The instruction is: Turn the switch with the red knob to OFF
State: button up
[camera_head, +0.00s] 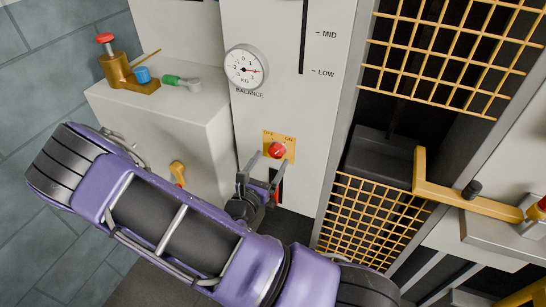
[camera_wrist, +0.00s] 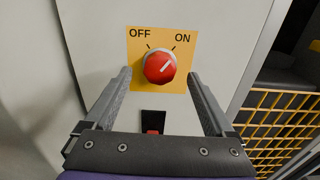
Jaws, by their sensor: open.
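The switch's red knob (camera_wrist: 159,67) sits on a yellow plate (camera_wrist: 136,83) marked OFF on the left and ON on the right. The white line on the knob points up and right, toward ON. In the head view the red knob (camera_head: 277,150) is on the white panel. My gripper (camera_wrist: 158,82) is open, with one finger on each side of the knob's lower part. The fingertips look just short of the knob or beside it; contact cannot be told. In the head view my gripper (camera_head: 265,163) reaches up to the plate from below.
Below the plate is a black slot (camera_wrist: 153,122) with a red part in it. A balance dial (camera_head: 246,67) is above. A yellow grid (camera_head: 372,222) lies to the right. A ledge at left holds a brass fitting (camera_head: 125,75) and a green-tipped part (camera_head: 182,83).

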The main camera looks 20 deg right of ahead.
aim_at(277, 151)
jog(key=shift+x, duration=1.4)
jog(key=c, duration=1.4)
jog(key=shift+o, duration=0.2)
